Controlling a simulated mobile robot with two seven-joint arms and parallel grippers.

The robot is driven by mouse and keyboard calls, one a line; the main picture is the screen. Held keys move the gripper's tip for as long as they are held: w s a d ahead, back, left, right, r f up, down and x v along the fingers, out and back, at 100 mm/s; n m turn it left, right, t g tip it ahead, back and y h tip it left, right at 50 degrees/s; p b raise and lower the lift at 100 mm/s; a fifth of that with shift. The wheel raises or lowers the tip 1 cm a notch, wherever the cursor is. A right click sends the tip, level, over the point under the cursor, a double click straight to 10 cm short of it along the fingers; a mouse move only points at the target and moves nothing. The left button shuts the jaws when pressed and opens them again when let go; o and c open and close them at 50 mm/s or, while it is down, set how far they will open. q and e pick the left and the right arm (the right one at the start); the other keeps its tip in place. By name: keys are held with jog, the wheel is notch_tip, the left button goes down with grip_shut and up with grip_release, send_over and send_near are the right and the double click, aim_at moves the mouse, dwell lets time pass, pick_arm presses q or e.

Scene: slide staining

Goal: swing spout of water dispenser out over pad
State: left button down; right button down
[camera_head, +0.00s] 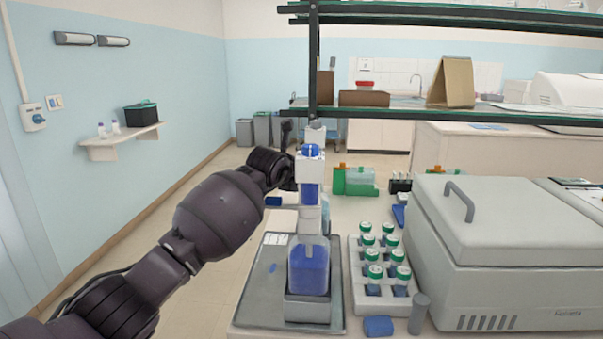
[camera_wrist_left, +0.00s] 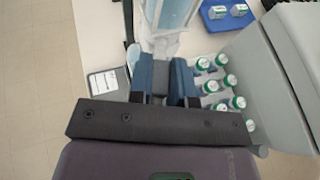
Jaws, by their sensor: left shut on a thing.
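A bottle with deep blue liquid (camera_head: 308,270) stands upright in a grey holder, with a tall dispenser head (camera_head: 310,168) capped in blue. A paler blue, clear vessel (camera_head: 325,212), likely the water dispenser, shows partly behind it. It also shows in the left wrist view (camera_wrist_left: 170,14). My left gripper (camera_head: 288,201) reaches in from the left, partly hidden behind the dispenser head. Its blue fingers (camera_wrist_left: 161,82) are shut on a part at the near side of the clear vessel, likely its spout. I cannot tell the spout's direction. No pad is clearly recognisable. My right gripper is out of view.
A grey tray (camera_head: 257,300) lies under the bottle. A white rack (camera_head: 354,290) of green-capped vials stands to the right, beside a large grey machine (camera_head: 490,250). A shelf post (camera_head: 313,60) rises behind the dispenser. Floor is open to the left.

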pick_arm(q)
jog(key=c, duration=1)
grip_release()
jog(key=shift+c, duration=0.2)
jog(key=shift+s+a+r, duration=0.1)
jog(key=p+v, duration=0.1)
jog(key=v, duration=0.9)
jog(key=shift+s+a+p, duration=0.2)
jog(key=shift+p, duration=0.15)
